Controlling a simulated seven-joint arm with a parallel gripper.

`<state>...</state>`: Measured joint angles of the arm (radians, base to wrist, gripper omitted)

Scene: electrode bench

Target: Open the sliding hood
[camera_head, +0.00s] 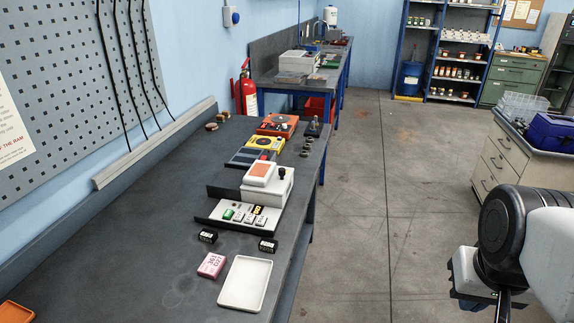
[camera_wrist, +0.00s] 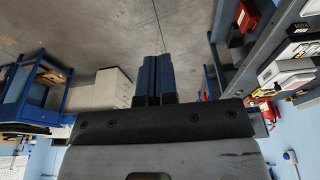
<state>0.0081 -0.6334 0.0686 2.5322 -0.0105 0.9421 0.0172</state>
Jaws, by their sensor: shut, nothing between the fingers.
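On the dark bench (camera_head: 150,215) in the head view stands a white device (camera_head: 262,190) with an orange-topped white cover (camera_head: 260,172) and a black knob on its right. This cover looks like the sliding hood; I cannot tell how far it is slid. A white panel (camera_head: 238,216) with green, white and yellow blocks lies just in front of it. My gripper shows in the wrist view, its two blue fingers (camera_wrist: 153,78) together and empty, over the floor. In the head view my arm is at the lower right, well away from the bench; the fingertips are not clear there.
A white tray (camera_head: 245,284), a pink block (camera_head: 211,265) and two small black blocks lie at the near end of the bench. Yellow (camera_head: 265,143) and orange (camera_head: 277,125) devices stand behind the white one. A drawer cabinet (camera_head: 510,165) is at right. The floor (camera_head: 370,240) between is clear.

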